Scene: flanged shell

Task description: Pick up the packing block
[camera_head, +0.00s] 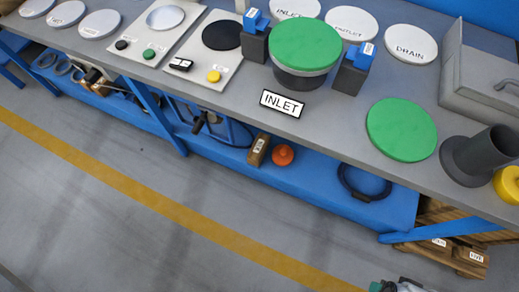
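A small brown wooden block (257,150) with a white label stands on the blue lower shelf, below the front edge of the bench. Its label is too small to read, so I cannot confirm that it is the packing block. An orange round knob-like thing (283,155) sits just to its right. On the bench, two dark grey blocks with blue tops, one on the left (255,45) and one on the right (352,72), flank a dark round shell with a green cover (306,46).
The grey bench top (335,125) overhangs the blue shelf (330,194). A dark ring (364,183) lies right on the shelf; a blue leg (158,117) stands left. A grey flanged pipe (487,152) stands at the bench's right. The floor (130,215) in front is clear.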

